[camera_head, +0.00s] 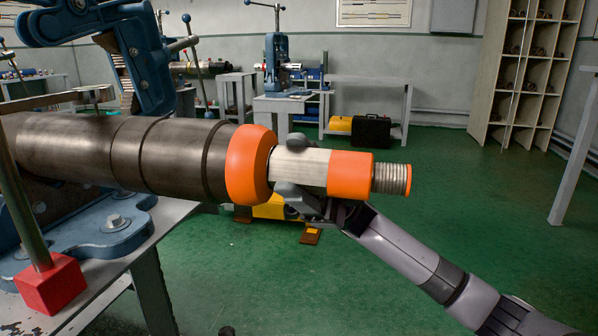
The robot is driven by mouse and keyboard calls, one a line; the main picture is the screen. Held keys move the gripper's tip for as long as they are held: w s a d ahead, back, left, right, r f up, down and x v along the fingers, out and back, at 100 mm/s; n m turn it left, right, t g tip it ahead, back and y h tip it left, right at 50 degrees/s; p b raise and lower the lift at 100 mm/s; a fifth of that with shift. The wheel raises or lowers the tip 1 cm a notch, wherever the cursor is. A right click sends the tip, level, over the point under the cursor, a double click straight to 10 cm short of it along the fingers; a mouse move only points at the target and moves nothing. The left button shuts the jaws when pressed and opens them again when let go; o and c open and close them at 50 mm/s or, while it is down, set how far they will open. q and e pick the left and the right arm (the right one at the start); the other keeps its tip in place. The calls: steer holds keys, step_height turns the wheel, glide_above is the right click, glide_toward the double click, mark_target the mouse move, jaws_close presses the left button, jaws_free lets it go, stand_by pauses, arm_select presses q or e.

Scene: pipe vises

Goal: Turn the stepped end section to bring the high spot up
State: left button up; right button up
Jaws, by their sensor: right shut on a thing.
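A thick dark grey pipe (165,152) lies level in a blue pipe vise (155,75) on the left. An orange collar (247,165) rings its right end. Beyond the collar is the stepped end section (310,167), with a bare pale metal part, an orange band (350,174) and a threaded tip (391,179). My right gripper (296,170) comes in from the lower right. It is shut around the pale metal part, one finger above and one below, between the collar and the band. My left gripper is not in view.
A red block (50,286) on a rod is at the lower left, near the bench edge. A yellow thing (268,208) shows behind and below my right gripper. The green floor (420,240) to the right is open. Benches and shelves (527,80) stand far back.

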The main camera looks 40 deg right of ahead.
steer(key=o, duration=1)
steer(key=shift+c, duration=0.2)
steer(key=v, duration=0.7)
steer(key=shift+f, duration=0.1)
